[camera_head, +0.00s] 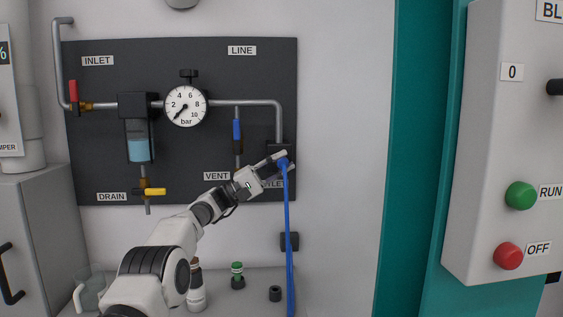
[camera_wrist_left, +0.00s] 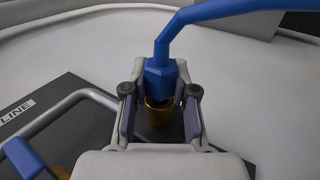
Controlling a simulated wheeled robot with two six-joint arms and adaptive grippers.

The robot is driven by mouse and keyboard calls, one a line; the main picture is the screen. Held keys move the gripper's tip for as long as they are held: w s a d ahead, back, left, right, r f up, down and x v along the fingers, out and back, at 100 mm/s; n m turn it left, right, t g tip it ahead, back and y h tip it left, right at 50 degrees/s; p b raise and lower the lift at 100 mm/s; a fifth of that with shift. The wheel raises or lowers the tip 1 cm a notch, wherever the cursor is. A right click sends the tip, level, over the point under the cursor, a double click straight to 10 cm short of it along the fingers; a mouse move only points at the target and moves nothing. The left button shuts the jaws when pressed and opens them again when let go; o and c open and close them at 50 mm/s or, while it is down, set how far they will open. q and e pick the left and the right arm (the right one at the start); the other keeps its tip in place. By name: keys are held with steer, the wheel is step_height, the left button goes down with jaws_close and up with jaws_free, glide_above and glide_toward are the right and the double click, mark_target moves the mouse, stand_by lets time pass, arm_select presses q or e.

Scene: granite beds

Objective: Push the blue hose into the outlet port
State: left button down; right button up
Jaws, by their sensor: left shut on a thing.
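The blue hose (camera_head: 289,230) hangs down in front of the dark panel, its upper end at my left gripper (camera_head: 278,160). In the left wrist view my left gripper (camera_wrist_left: 160,96) is shut on the blue hose end (camera_wrist_left: 158,76), one finger on each side. A brass fitting (camera_wrist_left: 158,116) lies in line with the hose end, between the fingers. I cannot tell how deep the hose sits on it. The outlet port is at the lower end of the grey pipe (camera_head: 279,122), mostly hidden by the gripper; its label is partly covered. My right gripper is not in view.
A pressure gauge (camera_head: 186,106), a filter bowl (camera_head: 139,142) and a blue-handled vent valve (camera_head: 237,130) are on the panel (camera_head: 205,65) left of the gripper. Bottles stand on the ledge below. A control box (camera_head: 495,150) is at the right. The wall between is clear.

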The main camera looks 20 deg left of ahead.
arm_select(q)
steer(key=shift+w+p, duration=0.15)
steer(key=shift+p, duration=0.3)
steer(key=c, duration=0.8)
jaws_free()
steer(key=shift+c, duration=0.2)
steer(key=shift+a+f+b, duration=0.2)
steer(key=shift+f+b, duration=0.1)
steer(key=shift+b, duration=0.1)
steer(key=b+v, duration=0.4)
steer(key=shift+s+a, duration=0.25)
